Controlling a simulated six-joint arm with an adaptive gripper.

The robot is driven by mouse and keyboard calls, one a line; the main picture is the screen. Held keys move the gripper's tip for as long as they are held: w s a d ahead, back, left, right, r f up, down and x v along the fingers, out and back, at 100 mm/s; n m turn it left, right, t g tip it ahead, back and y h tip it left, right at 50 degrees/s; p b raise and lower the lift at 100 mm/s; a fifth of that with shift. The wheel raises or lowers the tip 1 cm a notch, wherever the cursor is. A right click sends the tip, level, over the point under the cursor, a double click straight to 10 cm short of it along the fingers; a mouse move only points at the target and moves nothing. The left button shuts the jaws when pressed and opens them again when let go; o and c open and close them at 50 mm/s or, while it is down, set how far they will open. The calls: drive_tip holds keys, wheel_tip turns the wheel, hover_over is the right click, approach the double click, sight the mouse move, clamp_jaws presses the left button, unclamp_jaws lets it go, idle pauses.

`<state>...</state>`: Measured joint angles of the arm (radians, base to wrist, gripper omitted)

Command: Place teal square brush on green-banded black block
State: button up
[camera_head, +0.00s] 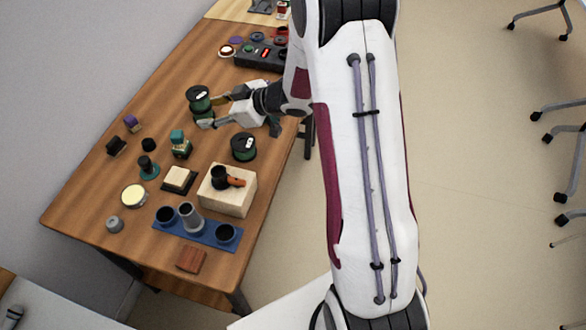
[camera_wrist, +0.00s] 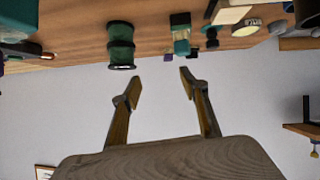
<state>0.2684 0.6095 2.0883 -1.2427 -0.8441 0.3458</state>
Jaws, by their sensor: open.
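The teal square brush (camera_head: 178,136) stands upright on the table's left-middle part, its teal head above a pale section. Directly beneath it is the green-banded black block (camera_head: 182,152), and the brush appears to rest on it. In the wrist view, which looks upside down, the teal head (camera_wrist: 182,47) hangs below the pale section, with the dark block (camera_wrist: 180,20) above. My gripper (camera_head: 209,112) is open and empty, farther back than the brush and apart from it. Its fingertips (camera_wrist: 160,77) show nothing between them.
A green spool-like stack (camera_head: 198,97) is close to my fingers; it also shows in the wrist view (camera_wrist: 120,46). Another dark green spool (camera_head: 244,147) lies right of the brush. A wooden block (camera_head: 240,202) and a blue rack (camera_head: 207,235) stand nearer the front.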

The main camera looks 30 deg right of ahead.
drive_tip(key=s+d+r+m+h, duration=0.3)
drive_tip(key=s+d+r+h, duration=0.2)
drive_tip(key=r, duration=0.4)
drive_tip(key=s+d+r+m+h, duration=0.35)
drive_tip(key=s+d+r, duration=0.2)
drive_tip(key=r, duration=0.35)
drive_tip(key=s+a+m+g, duration=0.1)
drive_tip(key=s+a+g, duration=0.1)
drive_tip(key=s, duration=1.1)
drive_tip(key=s+a+m+g, duration=0.1)
drive_tip(key=s+a, duration=0.4)
drive_tip(key=s, duration=0.9)
drive_tip(key=shift+a+f+m+g+y, duration=0.2)
drive_tip(key=shift+a+m+g+y, duration=0.05)
drive_tip(key=shift+m+g+y, duration=0.2)
